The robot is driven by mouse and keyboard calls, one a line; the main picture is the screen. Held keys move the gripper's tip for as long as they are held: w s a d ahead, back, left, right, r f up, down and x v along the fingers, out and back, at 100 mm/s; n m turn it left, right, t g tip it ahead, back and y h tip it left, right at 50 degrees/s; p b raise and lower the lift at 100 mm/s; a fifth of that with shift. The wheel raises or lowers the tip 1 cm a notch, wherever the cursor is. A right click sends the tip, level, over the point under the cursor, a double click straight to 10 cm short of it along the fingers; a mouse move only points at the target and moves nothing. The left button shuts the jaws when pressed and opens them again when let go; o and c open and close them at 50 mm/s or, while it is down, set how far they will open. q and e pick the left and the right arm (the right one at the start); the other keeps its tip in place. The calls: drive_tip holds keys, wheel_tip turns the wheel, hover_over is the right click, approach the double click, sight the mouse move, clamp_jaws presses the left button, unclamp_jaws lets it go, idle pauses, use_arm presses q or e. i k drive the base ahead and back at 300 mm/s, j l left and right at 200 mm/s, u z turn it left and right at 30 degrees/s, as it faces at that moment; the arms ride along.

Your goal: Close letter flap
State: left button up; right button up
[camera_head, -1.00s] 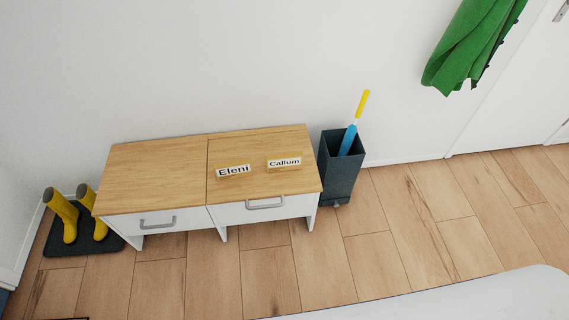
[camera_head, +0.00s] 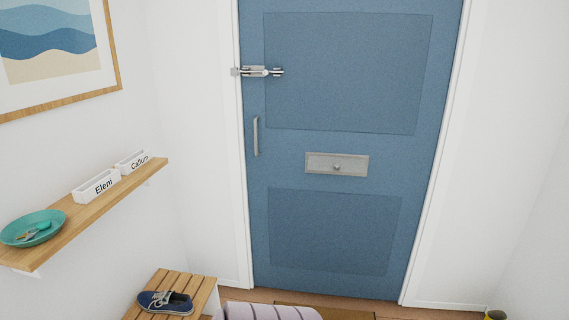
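The letter flap (camera_head: 337,164) is a grey metal plate with a round knob (camera_head: 336,168) at its middle. It sits in the middle of the blue door (camera_head: 345,220). From this angle the flap looks flat against its frame, but I cannot tell whether it is fully shut. Neither of my grippers shows in the head view.
A bolt (camera_head: 262,71) and a handle (camera_head: 256,136) are on the door's left side. At left a wooden shelf (camera_head: 110,199) holds labelled boxes and a teal bowl (camera_head: 30,229). Below are a slatted bench (camera_head: 201,294) with a shoe (camera_head: 165,302) and a striped lilac item (camera_head: 265,312).

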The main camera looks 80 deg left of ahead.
sight(350, 165)
drive_tip(key=u, duration=2.2)
drive_tip(key=i, duration=0.1)
drive_tip(key=l+u, duration=0.05)
